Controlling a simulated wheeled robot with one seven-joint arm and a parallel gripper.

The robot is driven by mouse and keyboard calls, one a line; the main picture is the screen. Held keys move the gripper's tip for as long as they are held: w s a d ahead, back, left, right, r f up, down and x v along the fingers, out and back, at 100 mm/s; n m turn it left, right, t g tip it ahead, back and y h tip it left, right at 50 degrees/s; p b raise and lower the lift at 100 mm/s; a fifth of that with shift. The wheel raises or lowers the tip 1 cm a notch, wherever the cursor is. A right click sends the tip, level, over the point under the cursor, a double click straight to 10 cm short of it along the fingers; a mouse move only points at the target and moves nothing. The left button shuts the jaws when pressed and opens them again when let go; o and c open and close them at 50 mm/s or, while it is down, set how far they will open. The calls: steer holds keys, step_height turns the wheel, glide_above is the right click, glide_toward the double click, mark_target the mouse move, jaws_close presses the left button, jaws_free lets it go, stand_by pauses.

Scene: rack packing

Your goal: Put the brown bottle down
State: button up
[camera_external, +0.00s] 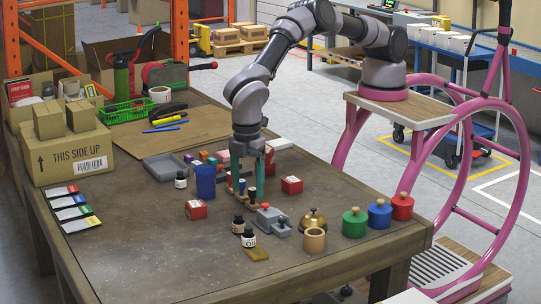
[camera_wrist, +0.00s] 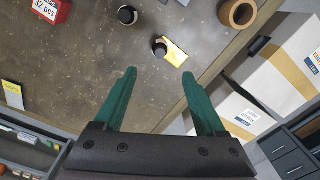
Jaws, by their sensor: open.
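A third dark bottle (camera_external: 181,181) stands farther back left. Which is the brown one is hard to tell. In the wrist view the front bottle (camera_wrist: 159,48) is at the edge of a yellow card (camera_wrist: 175,54), and the rear bottle (camera_wrist: 127,15) is above it. My gripper (camera_external: 248,192) is open, its teal fingers pointing down behind these bottles. Nothing shows between the fingertips (camera_wrist: 158,72).
A wooden cup (camera_external: 314,239), a brass bell (camera_external: 312,221) and green (camera_external: 355,223), blue (camera_external: 379,214) and red (camera_external: 402,206) knobbed pieces stand to the right. A blue cup (camera_external: 205,181) and red box (camera_external: 196,210) are left.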

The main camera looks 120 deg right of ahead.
steer(key=s+d+r+m+t, duration=0.1)
steer(key=s+d+r, duration=0.2)
steer(key=r, duration=0.6)
steer(key=s+d+r, duration=0.2)
steer(key=d+r, duration=0.1)
steer(key=r, duration=0.5)
steer(key=s+d+r+m+t, duration=0.1)
steer(key=s+d+r, duration=0.25)
steer(key=r, duration=0.55)
steer(key=s+d+r+m+t+y, duration=0.1)
steer(key=s+d+r+m+t, duration=0.1)
steer(key=s+d+r, duration=0.85)
steer(key=s+d+m+t, duration=0.1)
steer(key=s+d, duration=0.3)
steer(key=s, duration=0.9)
steer(key=s+d+m+t+y, duration=0.1)
steer(key=s+d+m, duration=0.3)
steer(key=s, duration=1)
steer(key=shift+f+m+t, duration=0.15)
steer(key=shift+m+t, duration=0.15)
steer(key=shift+t, duration=0.3)
steer(key=shift+c, duration=0.3)
steer(key=shift+c, duration=0.6)
